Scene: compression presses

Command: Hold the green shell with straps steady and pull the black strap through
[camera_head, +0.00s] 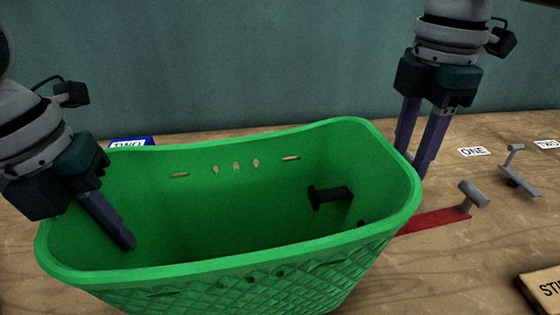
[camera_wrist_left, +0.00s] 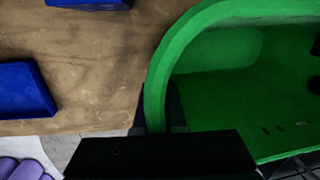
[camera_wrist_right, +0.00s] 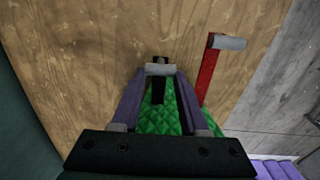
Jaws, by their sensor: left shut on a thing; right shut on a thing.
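The green shell (camera_head: 240,265) is an open basket-like body on the wooden table, with slots in its walls; it also shows in the left wrist view (camera_wrist_left: 225,90). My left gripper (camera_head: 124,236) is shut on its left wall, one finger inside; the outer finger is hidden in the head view. The black strap (camera_wrist_right: 158,92) comes out of the shell's right end, with a grey bar at its end. A black piece (camera_head: 331,197) shows inside the shell. My right gripper (camera_wrist_right: 158,72) is shut on the strap's grey end, just outside the shell; its fingertips are partly hidden in the head view.
A red strap (camera_head: 436,220) with a grey end sticks out to the right beside the black one. A blue tray (camera_wrist_left: 25,90) lies left of the shell. A wall rises behind the table.

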